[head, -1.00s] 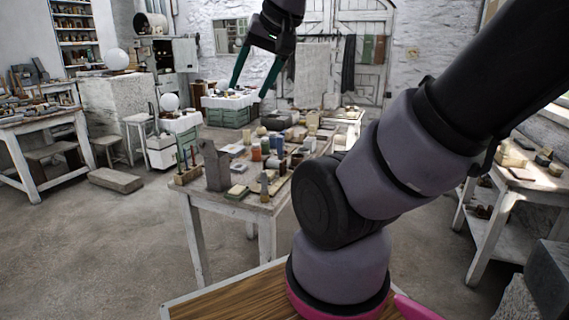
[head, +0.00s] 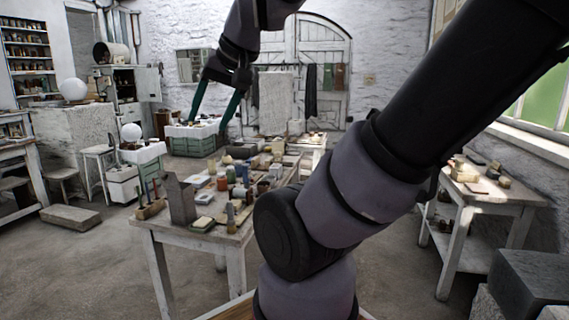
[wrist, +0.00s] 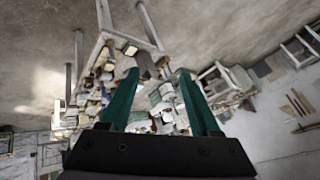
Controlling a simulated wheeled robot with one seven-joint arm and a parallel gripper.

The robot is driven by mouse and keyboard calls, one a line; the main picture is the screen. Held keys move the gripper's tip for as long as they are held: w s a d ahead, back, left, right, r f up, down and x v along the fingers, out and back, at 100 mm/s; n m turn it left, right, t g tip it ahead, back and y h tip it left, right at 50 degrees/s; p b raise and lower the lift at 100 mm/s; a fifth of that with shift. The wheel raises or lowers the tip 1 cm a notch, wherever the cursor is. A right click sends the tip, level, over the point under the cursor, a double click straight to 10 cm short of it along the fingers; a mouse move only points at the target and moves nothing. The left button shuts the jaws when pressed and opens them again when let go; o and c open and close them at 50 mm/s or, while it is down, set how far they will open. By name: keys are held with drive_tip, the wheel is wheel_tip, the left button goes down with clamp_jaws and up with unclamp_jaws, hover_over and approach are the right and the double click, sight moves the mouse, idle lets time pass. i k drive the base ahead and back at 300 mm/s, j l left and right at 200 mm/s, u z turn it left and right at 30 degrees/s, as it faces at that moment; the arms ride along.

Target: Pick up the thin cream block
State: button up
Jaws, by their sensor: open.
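Several small cream or pale blocks lie among the clutter on the middle work table (head: 155,228). One flat, cream-topped piece (head: 203,223) lies near its front edge, on or above something dark. I cannot tell which is the thin cream block. My gripper (head: 208,122) hangs in the air above and beyond the table in the head view, with two green fingers spread and nothing between them. In the wrist view my open gripper (wrist: 158,72) points toward the cluttered table, well apart from its objects.
A grey upright block (head: 180,200) stands at the table's front left. A side table (head: 455,205) with a few blocks is at the right, near dark stone blocks (head: 535,280). A stone slab (head: 70,217) lies on the left floor. Open floor surrounds the middle table.

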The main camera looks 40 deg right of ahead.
sight(237, 204)
drive_tip(key=i+l+z, duration=0.25)
drive_tip(key=i+l, duration=0.25)
drive_tip(key=l, duration=0.3)
drive_tip(key=i+l+z, duration=0.2)
drive_tip(key=i+l, duration=0.4)
drive_tip(key=l, duration=0.1)
